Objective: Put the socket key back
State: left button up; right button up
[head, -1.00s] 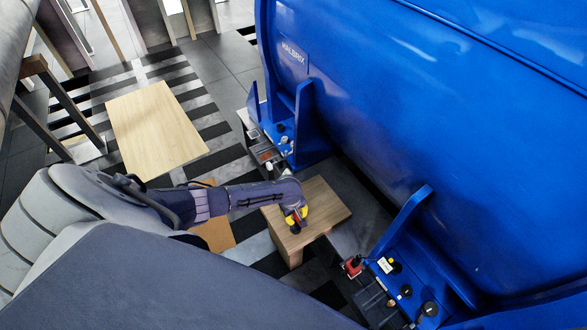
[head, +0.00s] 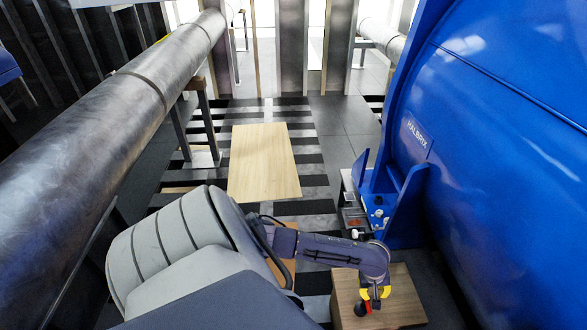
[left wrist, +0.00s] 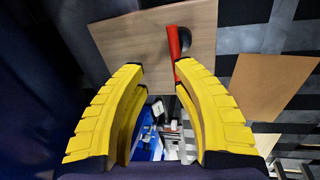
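My left gripper (head: 374,295) is low over a small wooden table (head: 405,300) beside the blue machine. In the left wrist view its yellow fingers (left wrist: 160,68) are spread apart, with clear space between them. A red-handled tool with a rounded black end, seemingly the socket key (left wrist: 173,45), is at the right fingertip over the wooden top (left wrist: 125,45). The right finger partly overlaps its lower end; I cannot tell whether they touch. In the head view it shows small and red (head: 369,307) just below the fingers. My right gripper is not in view.
The large blue machine (head: 500,180) fills the right side, with a blue bracket (head: 408,200) near the small table. A pale wooden panel (head: 263,160) lies farther back on the striped floor. A big metal pipe (head: 110,125) runs along the left.

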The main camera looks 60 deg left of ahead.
pick_arm(q)
jog(key=w+d+r+m+t+h, duration=0.25)
jog(key=d+r+m, duration=0.2)
jog(key=d, duration=0.35)
jog(key=w+d+r+m+t+h, duration=0.15)
jog(key=d+r+m+t, duration=0.3)
jog(key=d, duration=0.45)
jog(key=s+a+f+m+g+y, duration=0.1)
jog(key=s+a+f, duration=0.4)
jog(key=f, duration=0.4)
jog(key=s+a+f+m+g+y, duration=0.1)
jog(key=s+a+f+y, duration=0.1)
jog(key=s+f, duration=0.55)
jog(key=s+a+f+g+y, duration=0.1)
jog(key=s+a+f, duration=0.3)
jog(key=f, duration=0.7)
jog(key=s+a+f+m+g, duration=0.1)
jog(key=s+f, duration=0.3)
jog(key=s, duration=0.7)
jog(key=s+a+f+m+g, duration=0.1)
jog(key=s+f, duration=0.4)
jog(key=s, duration=0.6)
jog(key=s+f+m+g+y, duration=0.1)
jog(key=s+f, duration=0.4)
jog(key=s, duration=0.6)
jog(key=shift+a+f+m+g, duration=0.25)
jog(key=shift+a+m+g, duration=0.15)
jog(key=shift+m+g, duration=0.55)
jog(key=shift+s, duration=0.1)
